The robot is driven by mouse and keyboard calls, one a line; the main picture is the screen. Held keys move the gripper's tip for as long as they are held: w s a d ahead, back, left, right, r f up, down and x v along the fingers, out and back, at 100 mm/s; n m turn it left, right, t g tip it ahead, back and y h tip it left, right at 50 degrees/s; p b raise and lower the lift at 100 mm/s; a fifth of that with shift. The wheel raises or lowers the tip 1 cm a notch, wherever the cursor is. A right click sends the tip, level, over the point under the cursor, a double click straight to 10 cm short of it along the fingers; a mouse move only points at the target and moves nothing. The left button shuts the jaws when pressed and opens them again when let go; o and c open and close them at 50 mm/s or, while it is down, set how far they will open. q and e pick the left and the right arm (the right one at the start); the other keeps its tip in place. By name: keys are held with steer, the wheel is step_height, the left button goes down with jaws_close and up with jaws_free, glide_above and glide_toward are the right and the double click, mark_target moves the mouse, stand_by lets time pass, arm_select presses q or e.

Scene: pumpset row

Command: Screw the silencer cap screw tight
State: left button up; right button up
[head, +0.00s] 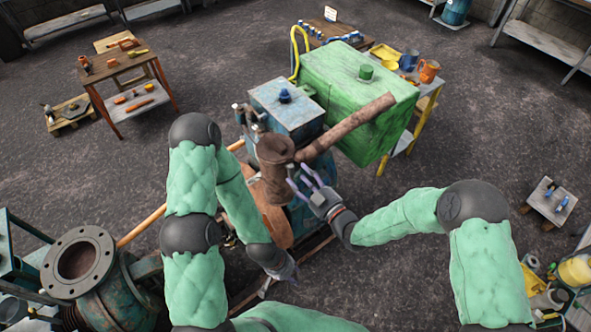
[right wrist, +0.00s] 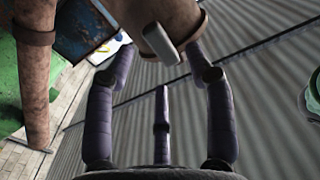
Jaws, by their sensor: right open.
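The rusty brown silencer (head: 275,165) stands at the middle of the head view, with a long rusty pipe (head: 345,128) running up to the right. In the right wrist view a grey bar-shaped piece, which looks like the cap screw's head (right wrist: 164,46), sticks out from the rusty body (right wrist: 150,18). My right gripper (head: 306,178) is beside the silencer, fingers spread; in the wrist view its open fingers (right wrist: 165,65) lie around the grey piece, with no clear grip on it. My left gripper (head: 284,274) hangs low, below the silencer; its finger opening is unclear.
A green box-shaped housing (head: 345,85) and a blue tank (head: 285,108) stand behind the silencer. A large flanged pump (head: 95,275) is at lower left. A wooden table with tools (head: 122,65) stands at upper left.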

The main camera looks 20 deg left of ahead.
mark_target(294, 171)
steer(key=shift+x, duration=1.65)
jaws_close()
